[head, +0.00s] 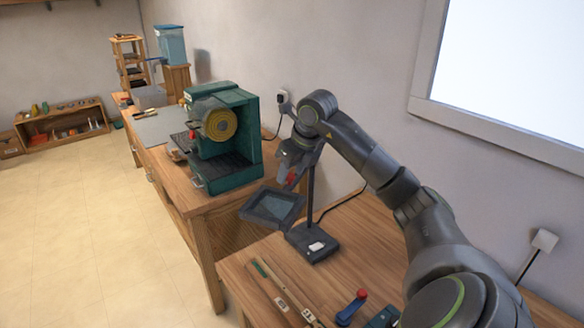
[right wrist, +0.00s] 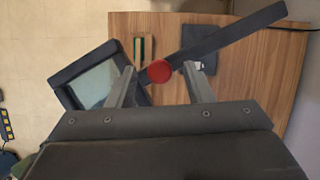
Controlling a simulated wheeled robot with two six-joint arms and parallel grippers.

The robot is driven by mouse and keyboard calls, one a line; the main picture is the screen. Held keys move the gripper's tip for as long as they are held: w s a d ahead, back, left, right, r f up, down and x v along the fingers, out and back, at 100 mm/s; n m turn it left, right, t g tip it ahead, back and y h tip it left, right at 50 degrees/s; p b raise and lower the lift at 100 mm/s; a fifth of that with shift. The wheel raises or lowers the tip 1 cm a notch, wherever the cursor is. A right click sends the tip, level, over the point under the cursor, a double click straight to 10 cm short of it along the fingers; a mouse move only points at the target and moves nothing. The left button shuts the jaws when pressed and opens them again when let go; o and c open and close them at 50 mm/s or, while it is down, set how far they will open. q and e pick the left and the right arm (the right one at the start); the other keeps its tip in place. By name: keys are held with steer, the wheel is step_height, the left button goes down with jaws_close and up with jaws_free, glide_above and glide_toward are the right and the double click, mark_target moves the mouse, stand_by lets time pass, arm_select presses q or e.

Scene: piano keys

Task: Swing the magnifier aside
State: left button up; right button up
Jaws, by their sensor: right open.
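The magnifier has a dark square frame with a pale lens (head: 272,206), held out to the left of its post (head: 311,195). Its dark base (head: 313,243) stands on the near wooden bench. In the right wrist view the framed lens (right wrist: 97,84) is at the left, and a dark bar (right wrist: 235,37) runs to the upper right. A round red knob (right wrist: 159,71) sits at the joint beside the frame. My right gripper (head: 288,174) is open at the knob, its fingers (right wrist: 161,84) on either side of it. Finger contact cannot be told. My left gripper is out of view.
A green machine (head: 229,140) with a yellow disc stands on the bench behind the magnifier. A long ruler-like tool (head: 278,285) and a red-and-blue item (head: 351,307) lie on the near bench. The wall is close behind. The floor at left is clear.

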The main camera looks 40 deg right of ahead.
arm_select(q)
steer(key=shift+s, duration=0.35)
arm_select(e)
jaws_close()
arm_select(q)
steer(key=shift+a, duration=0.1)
